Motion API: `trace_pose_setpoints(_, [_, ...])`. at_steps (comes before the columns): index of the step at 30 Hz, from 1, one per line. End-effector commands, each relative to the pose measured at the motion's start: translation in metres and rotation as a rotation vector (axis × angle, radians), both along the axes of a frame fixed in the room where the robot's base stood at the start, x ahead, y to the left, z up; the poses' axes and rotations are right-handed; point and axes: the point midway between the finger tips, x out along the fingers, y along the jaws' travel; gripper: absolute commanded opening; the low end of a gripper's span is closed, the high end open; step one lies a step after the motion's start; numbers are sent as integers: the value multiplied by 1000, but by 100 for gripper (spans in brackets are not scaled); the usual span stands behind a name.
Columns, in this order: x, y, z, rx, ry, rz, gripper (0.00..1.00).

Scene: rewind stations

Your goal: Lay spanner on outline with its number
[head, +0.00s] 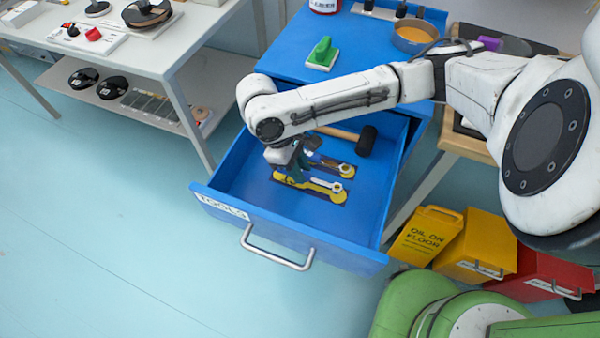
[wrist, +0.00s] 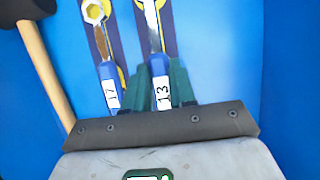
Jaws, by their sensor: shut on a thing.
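My gripper (wrist: 162,85) is shut on the blue handle of the spanner labelled 13 (wrist: 162,92), with a green finger on each side. This spanner also shows in the head view (head: 317,184), over the nearer dark panel with a yellow outline (head: 336,187). Its pale head sits short of the outline's ring end. I cannot tell whether it touches the panel. A spanner labelled 17 (wrist: 110,85) lies over the neighbouring outline, on the hammer side. My gripper and wrist hide part of both handles in the head view.
The blue drawer (head: 225,205) is pulled open, its walls around my gripper. A hammer (head: 366,140) lies at its back. A green-handled brush (head: 322,54) and a round tin stand on the cabinet top. Yellow and red bins (head: 478,245) stand right.

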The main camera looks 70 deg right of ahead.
Motion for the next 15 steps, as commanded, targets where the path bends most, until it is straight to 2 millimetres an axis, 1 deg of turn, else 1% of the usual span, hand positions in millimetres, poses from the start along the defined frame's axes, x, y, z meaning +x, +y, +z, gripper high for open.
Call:
trace_pose_setpoints(1, [-1, 1, -10, 2, 4, -1, 0])
trace_pose_setpoints(3, [-1, 0, -19, 0, 3, -1, 0])
trace_pose_setpoints(5, [-1, 0, -24, 0, 2, -1, 0])
trace_pose_setpoints(15, [-1, 0, -26, 0, 2, -1, 0])
